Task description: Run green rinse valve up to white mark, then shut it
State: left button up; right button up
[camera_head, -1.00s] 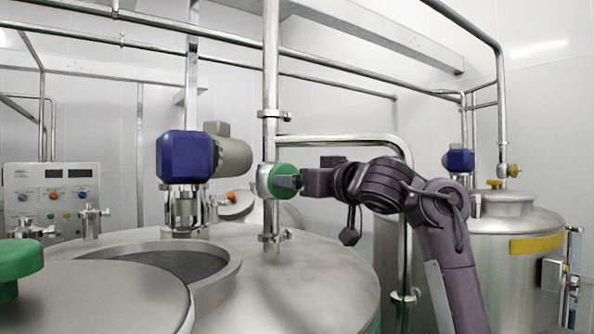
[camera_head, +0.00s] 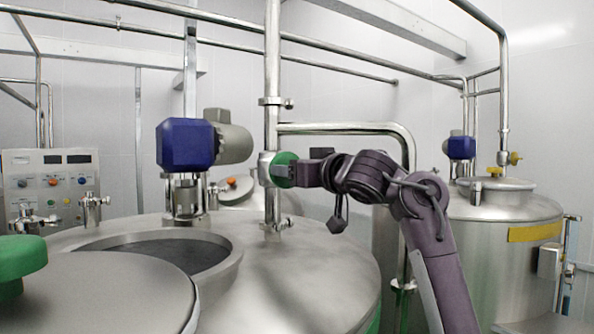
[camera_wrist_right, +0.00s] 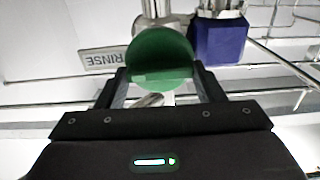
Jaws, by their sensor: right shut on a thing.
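The green rinse valve knob (camera_head: 284,169) sits on a vertical steel pipe above the tank in the head view. It also shows as a green disc (camera_wrist_right: 160,58) in the right wrist view, with a RINSE label (camera_wrist_right: 100,59) beside it. My right gripper (camera_head: 297,171) reaches it from the right and is shut on the knob; its two fingers (camera_wrist_right: 160,85) lie on either side of the disc in the wrist view. I cannot make out a white mark in either view. My left gripper is not in view.
A steel tank (camera_head: 310,285) with an open round hatch (camera_head: 230,262) stands below the valve. A blue motor (camera_head: 186,145) is left of the pipe. A green knob (camera_head: 20,258) is at the left edge, a control panel (camera_head: 52,183) behind. Another tank (camera_head: 500,245) stands right.

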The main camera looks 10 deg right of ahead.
jog(key=n, duration=1)
jog(key=shift+a+f, duration=0.1)
dwell(0.3)
jog(key=shift+n, duration=0.4)
jog(key=o, duration=1)
jog(key=shift+w, duration=0.1)
